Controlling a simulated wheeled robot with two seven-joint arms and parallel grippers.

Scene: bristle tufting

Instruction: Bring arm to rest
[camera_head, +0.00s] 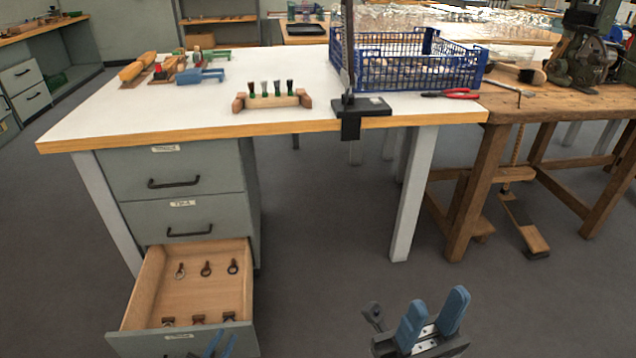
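My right gripper (432,318) is at the bottom right of the head view, in front of the table and over the floor. Its two blue fingers stand apart with nothing between them. My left gripper (219,345) shows only as blue fingertips at the bottom edge, by the front of the open drawer (143,288). The rest of it is cut off by the frame, and I cannot tell how far its fingers are apart.
The drawer holds several small ring-ended items (206,269). The white table (110,118) carries a wooden rack (273,101), a blue crate (405,62), red pliers (452,94) and a clamped black stand (362,106). A wooden bench (570,103) stands right. Floor between them is clear.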

